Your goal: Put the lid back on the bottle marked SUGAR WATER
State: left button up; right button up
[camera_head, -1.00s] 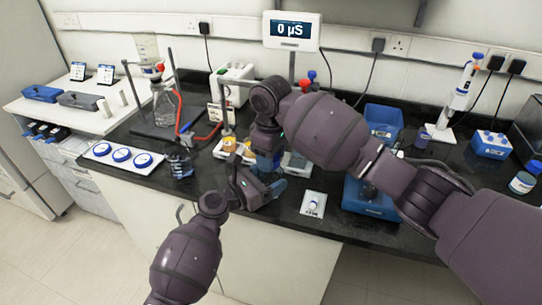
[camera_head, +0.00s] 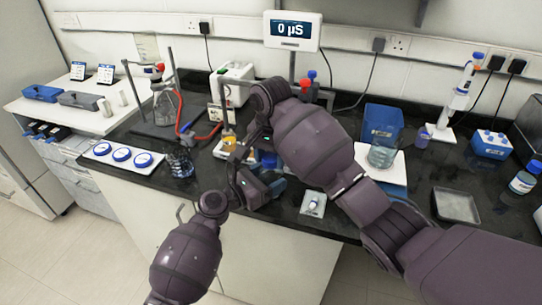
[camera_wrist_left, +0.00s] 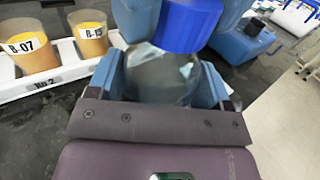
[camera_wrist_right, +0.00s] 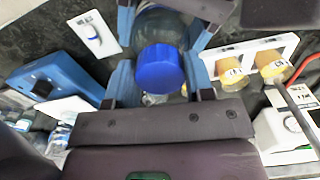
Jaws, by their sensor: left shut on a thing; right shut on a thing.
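My left gripper (camera_wrist_left: 165,85) is shut around the body of a clear bottle (camera_wrist_left: 155,75) with a blue lid (camera_wrist_left: 188,22) at its neck. In the right wrist view, my right gripper (camera_wrist_right: 160,75) is shut with its fingers on either side of the blue lid (camera_wrist_right: 160,68). The bottle (camera_wrist_right: 160,28) shows just beyond the lid, between the left gripper's fingers. The lid looks in line with the bottle and at its mouth; I cannot tell whether it is screwed down. No marking on the bottle is readable. In the head view, both grippers meet over the counter front, and the arms mostly hide the bottle.
Yellow-filled cups (camera_wrist_left: 32,52) stand in a white holder close beside the bottle. A white plate with a knob (camera_head: 313,203) lies right of the grippers. A beaker (camera_head: 382,153), a grey tray (camera_head: 456,206) and a blue-capped bottle (camera_head: 524,178) stand farther right. Dark glassware (camera_head: 180,162) stands left.

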jog(key=o, duration=1.1)
jog(key=shift+r, duration=0.1)
notch_tip(320, 180, up, 12)
jog(key=shift+f, duration=0.1)
pick_arm(q)
jog(key=o, duration=1.8)
jog(key=shift+c, duration=0.2)
jog(key=v, duration=1)
jog(key=shift+s+a, duration=0.3)
